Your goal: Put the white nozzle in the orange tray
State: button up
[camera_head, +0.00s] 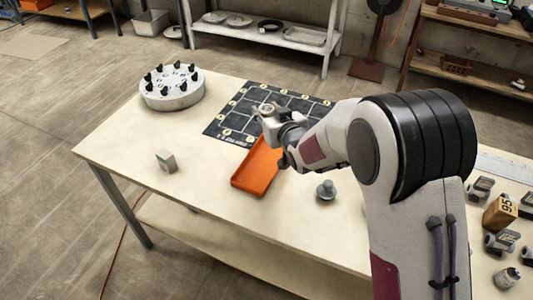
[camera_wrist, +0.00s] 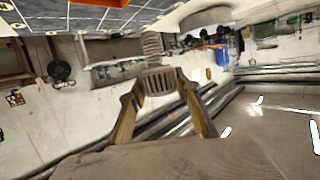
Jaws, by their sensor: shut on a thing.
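The orange tray (camera_head: 256,172) lies empty on the table, beside the front of the dark grid mat; its edge also shows at the top of the wrist view (camera_wrist: 98,3). My gripper (camera_head: 268,112) is raised above the mat, beyond the tray's far end. In the wrist view my gripper (camera_wrist: 158,88) is shut on a pale ribbed piece with a threaded end, which looks like the white nozzle (camera_wrist: 153,76). The nozzle is clear of the table and not over the middle of the tray. In the head view the gripper partly hides it.
The dark grid mat (camera_head: 232,120) lies behind the tray. A round fixture with black knobs (camera_head: 172,98) stands far left, a small pale block (camera_head: 166,161) front left. A grey fitting (camera_head: 326,190) stands right of the tray. A wooden box (camera_head: 500,212) and several parts lie far right.

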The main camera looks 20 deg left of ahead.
jog(key=shift+f, duration=1.45)
send_over(267, 159)
notch_tip(267, 159, down, 6)
jog(key=shift+s+f, duration=0.1)
jog(key=shift+f, duration=0.1)
jog(key=shift+f, duration=1.8)
jog(key=shift+f, duration=0.1)
jog(key=o, duration=1)
